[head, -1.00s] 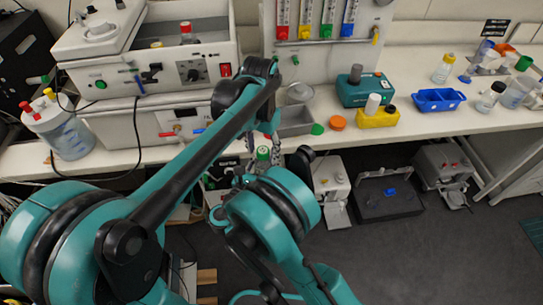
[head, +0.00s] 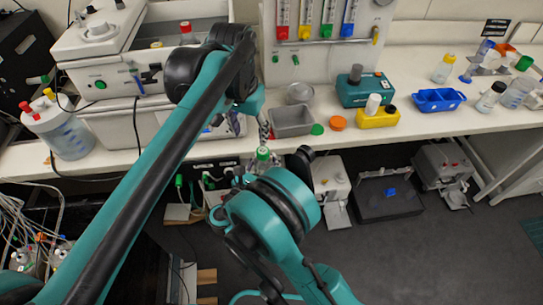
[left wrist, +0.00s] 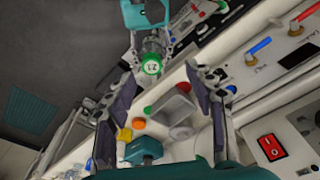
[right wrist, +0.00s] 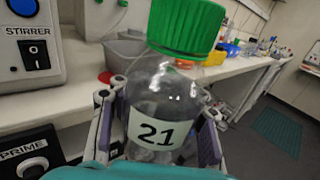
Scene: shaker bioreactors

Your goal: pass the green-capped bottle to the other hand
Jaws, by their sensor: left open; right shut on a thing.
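The green-capped bottle (right wrist: 160,110) is clear, with a label reading 21, and is upright in the right wrist view. My right gripper (right wrist: 160,125) is shut around its body, below the green cap (right wrist: 188,25). In the head view the cap (head: 263,153) shows in front of the bench edge, and my arm partly hides the bottle. My left gripper (head: 263,127) is just above and behind it, open and empty. In the left wrist view the cap (left wrist: 151,66) lies beyond and between the spread fingers of my left gripper (left wrist: 160,85), apart from them.
The white bench (head: 345,130) is close behind the grippers. Machines stand below the bench.

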